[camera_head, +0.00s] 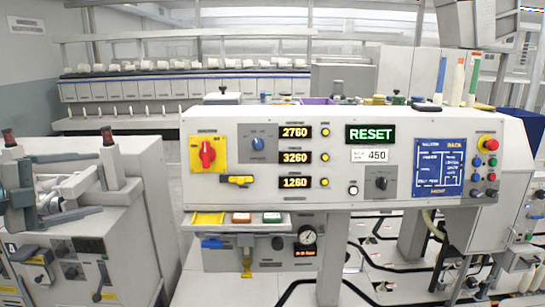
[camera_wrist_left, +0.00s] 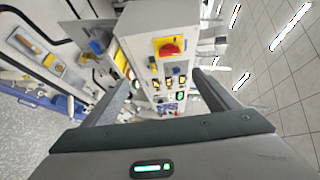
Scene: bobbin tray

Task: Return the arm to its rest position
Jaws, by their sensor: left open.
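My left gripper (camera_head: 92,198) is at the left edge of the head view, beside a grey machine cabinet and left of the control panel (camera_head: 285,185). Its grey fingers point to the right. In the left wrist view the left gripper (camera_wrist_left: 160,80) has its two fingers spread wide apart, with nothing held between them. The panel, with its red knob on a yellow plate (camera_wrist_left: 170,48), shows beyond the fingers. My right gripper is in neither view.
A grey cabinet (camera_head: 125,240) with dark red-topped posts stands at the left, close to my left gripper. A shallow shelf (camera_head: 237,232) with coloured items juts out under the panel. Cones (camera_head: 457,85) stand on top at the right. Open floor shows in the wrist view.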

